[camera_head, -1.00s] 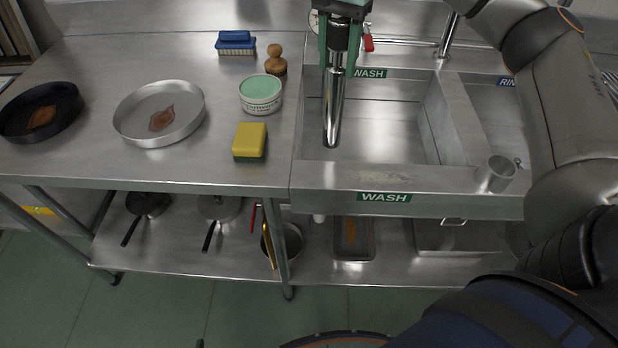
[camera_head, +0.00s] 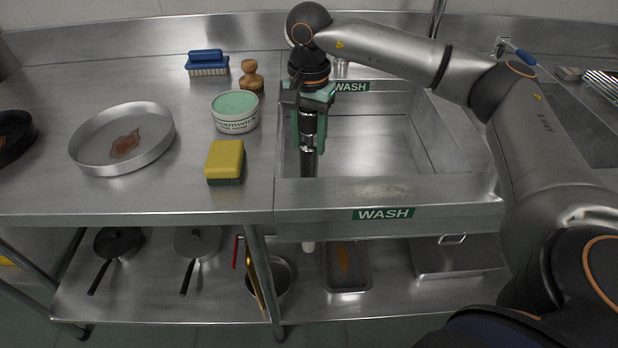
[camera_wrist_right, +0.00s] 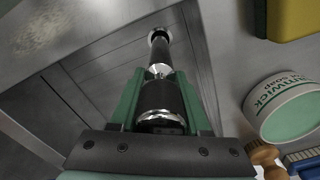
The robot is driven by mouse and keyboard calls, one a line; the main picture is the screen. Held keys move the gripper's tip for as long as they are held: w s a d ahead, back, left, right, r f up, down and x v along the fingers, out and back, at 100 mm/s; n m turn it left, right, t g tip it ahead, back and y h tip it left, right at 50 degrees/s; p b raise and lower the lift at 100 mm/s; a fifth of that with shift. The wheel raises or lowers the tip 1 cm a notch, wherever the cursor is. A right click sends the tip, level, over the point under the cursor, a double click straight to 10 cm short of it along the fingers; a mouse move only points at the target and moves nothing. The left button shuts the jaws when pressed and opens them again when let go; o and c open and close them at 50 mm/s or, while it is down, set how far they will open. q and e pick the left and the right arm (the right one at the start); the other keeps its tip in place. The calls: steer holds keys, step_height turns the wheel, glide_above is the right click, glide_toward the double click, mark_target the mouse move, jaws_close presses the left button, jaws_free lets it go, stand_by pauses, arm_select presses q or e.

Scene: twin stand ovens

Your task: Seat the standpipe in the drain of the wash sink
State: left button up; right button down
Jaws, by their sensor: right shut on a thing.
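The standpipe (camera_head: 308,161) is a shiny metal tube with a dark upper part. My right gripper (camera_head: 310,125), with green fingers, is shut on its upper part and holds it upright at the left side of the wash sink (camera_head: 385,145). The front wall of the sink hides its lower end in the head view. In the right wrist view the standpipe (camera_wrist_right: 160,57) runs away from the green fingers to a dark round end above or at the sink floor. I cannot tell whether it touches the floor or sits in the drain, which is not clearly visible. My left gripper is not in view.
Left of the sink on the counter are a yellow-green sponge (camera_head: 225,160), a soap tub (camera_head: 235,110), a wooden-knobbed thing (camera_head: 251,76), a blue brush (camera_head: 208,62) and a round pan (camera_head: 122,138). The sink's front rim (camera_head: 440,190) and divider bound the basin.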

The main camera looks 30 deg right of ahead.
mark_target(309, 113)
steer(key=shift+f, duration=3.15)
steer(key=shift+f+b, duration=0.1)
steer(key=shift+b, duration=0.2)
steer(key=shift+c, duration=1.8)
jaws_free()
step_height(309, 113, up, 11)
steer(key=shift+r+p, duration=0.15)
steer(key=shift+p, duration=0.45)
steer(key=shift+r, duration=0.5)
